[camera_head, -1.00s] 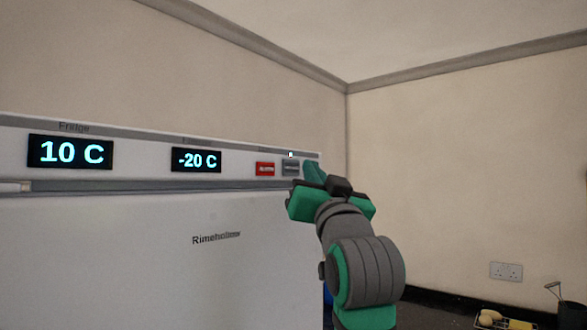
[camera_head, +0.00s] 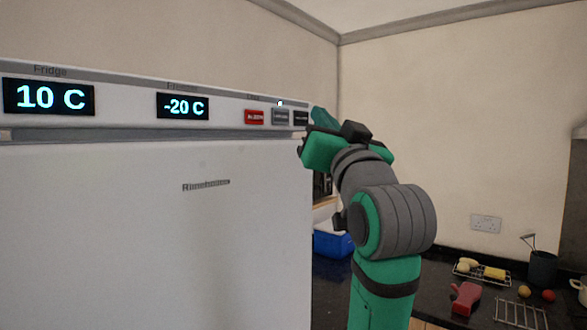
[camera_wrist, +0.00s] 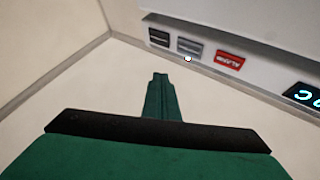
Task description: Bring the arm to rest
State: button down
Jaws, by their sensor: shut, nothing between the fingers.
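My gripper (camera_head: 322,117) is raised at the right end of the fridge's top panel, partly hidden behind my own wrist in the head view. In the wrist view its green fingers (camera_wrist: 160,95) are together with nothing between them, and the panel lies beyond them. The white fridge-freezer (camera_head: 150,240) fills the left of the head view. Its displays read 10 C (camera_head: 48,96) and -20 C (camera_head: 183,106). A red button (camera_head: 254,117), a grey button (camera_head: 281,117) and a dark button (camera_head: 301,118) sit at the panel's right, with a small white light above the grey one.
A dark counter runs along the right wall. On it are a blue container (camera_head: 333,243), a red object (camera_head: 465,298), a rack with yellow food (camera_head: 482,271), a dark pot (camera_head: 542,267) and a wire rack (camera_head: 520,314). Open air lies right of my arm.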

jog(key=w+d+f+m+h, duration=0.1)
jog(key=w+f, duration=0.2)
jog(key=f, duration=0.6)
jog(key=w+f+m+h, duration=0.1)
jog(key=w+f, duration=0.1)
jog(key=f, duration=0.8)
jog(key=w+d+f+m+h, duration=0.1)
jog(key=w+f+h, duration=0.15)
jog(key=f, duration=0.65)
jog(key=s+f+m+g+h, duration=0.1)
jog(key=s+f, duration=0.2)
jog(key=f, duration=1.1)
jog(key=s+f+g+h, duration=0.15)
jog(key=s+f, duration=0.25)
jog(key=f, duration=1)
jog(key=s+a+f+g, duration=0.2)
jog(key=s+f, duration=1.8)
jog(key=s+a+f+n+g, duration=0.2)
jog(key=s+n, duration=0.1)
jog(key=s, duration=2.3)
jog(key=shift+f+g, duration=0.2)
jog(key=shift+g, duration=0.15)
